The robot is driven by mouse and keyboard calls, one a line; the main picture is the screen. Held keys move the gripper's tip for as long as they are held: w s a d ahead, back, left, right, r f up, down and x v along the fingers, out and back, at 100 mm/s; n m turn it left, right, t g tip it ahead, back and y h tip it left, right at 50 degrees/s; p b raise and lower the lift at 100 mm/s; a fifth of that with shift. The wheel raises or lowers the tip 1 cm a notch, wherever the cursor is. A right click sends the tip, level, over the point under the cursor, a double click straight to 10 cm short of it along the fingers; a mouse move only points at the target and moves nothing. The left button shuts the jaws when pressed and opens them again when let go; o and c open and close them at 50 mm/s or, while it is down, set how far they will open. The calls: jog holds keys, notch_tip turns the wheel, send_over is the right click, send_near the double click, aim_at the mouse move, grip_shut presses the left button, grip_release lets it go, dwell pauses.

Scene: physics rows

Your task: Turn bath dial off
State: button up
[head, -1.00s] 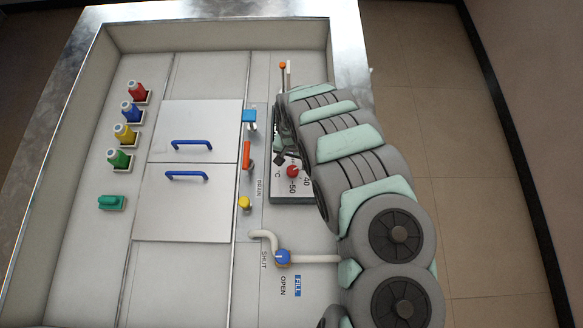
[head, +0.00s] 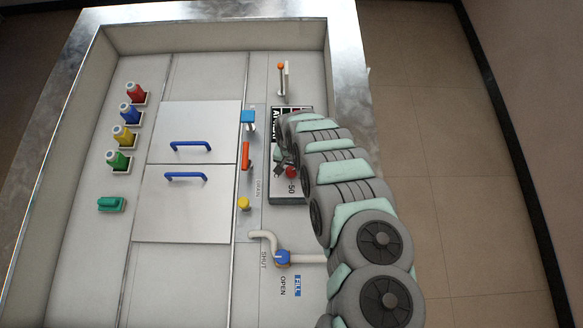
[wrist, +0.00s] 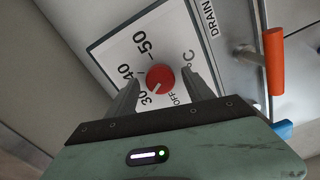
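The red bath dial (wrist: 160,77) sits on a white plate (wrist: 110,50) marked 50, 40, 30, OFF and °C. A pale mark on the dial points toward the lower left, between 30 and OFF as far as I can tell. In the head view the dial (head: 291,172) shows just left of my arm. My gripper (wrist: 160,88) is open in the wrist view, one finger on each side of the dial. I cannot tell whether the fingers touch it. In the head view my gripper (head: 280,164) is small, dark and partly hidden by my arm.
An orange handle (wrist: 274,62) by the DRAIN label and a blue knob (wrist: 284,129) are near the dial. In the head view a yellow knob (head: 244,204) and a blue valve (head: 282,257) on a pipe are nearer. Cupboard doors (head: 195,132) lie left.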

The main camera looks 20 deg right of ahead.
grip_shut()
dwell(0.5)
jog(key=shift+n, duration=0.3)
jog(key=n+b, duration=0.1)
jog(key=n, duration=1)
jog(key=shift+n, duration=0.3)
dwell(0.3)
grip_release()
